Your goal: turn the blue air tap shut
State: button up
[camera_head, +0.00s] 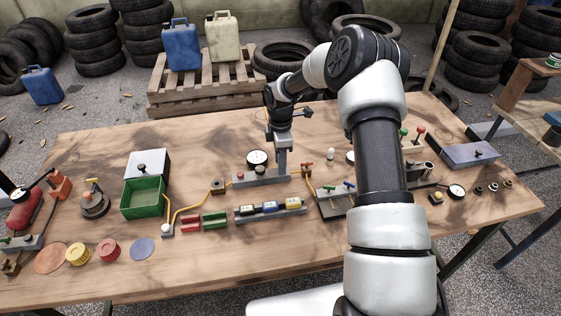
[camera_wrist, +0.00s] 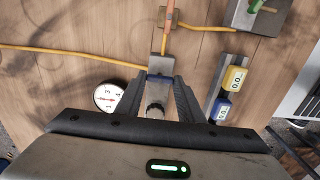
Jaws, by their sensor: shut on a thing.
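My gripper (camera_head: 282,170) reaches down to the rear middle of the wooden table, at the right part of a grey block (camera_head: 262,179) with a round gauge (camera_head: 257,158). In the wrist view, my gripper (camera_wrist: 162,80) has its fingers closed in on a small blue part, which looks like the blue air tap (camera_wrist: 160,75), at a grey fitting (camera_wrist: 162,63). Most of the tap is hidden between the fingers, so its turn angle cannot be told. In the head view the fingers cover it.
A red-handled tap (camera_head: 304,165) stands close to the right of my gripper. A yellow hose (camera_head: 190,207) runs along the table. A green bin (camera_head: 143,199) stands left.

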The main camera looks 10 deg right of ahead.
jog(key=shift+m, duration=0.3)
jog(key=m+b, duration=0.2)
jog(key=m, duration=0.2)
jog(key=m+b, duration=0.1)
jog(key=m, duration=0.3)
jog(key=m+b, duration=0.1)
jog(key=m, duration=0.4)
jog(key=shift+m+b, duration=0.5)
jog(key=shift+m, duration=1.5)
jog(key=o, duration=1.1)
jog(key=shift+c, duration=0.2)
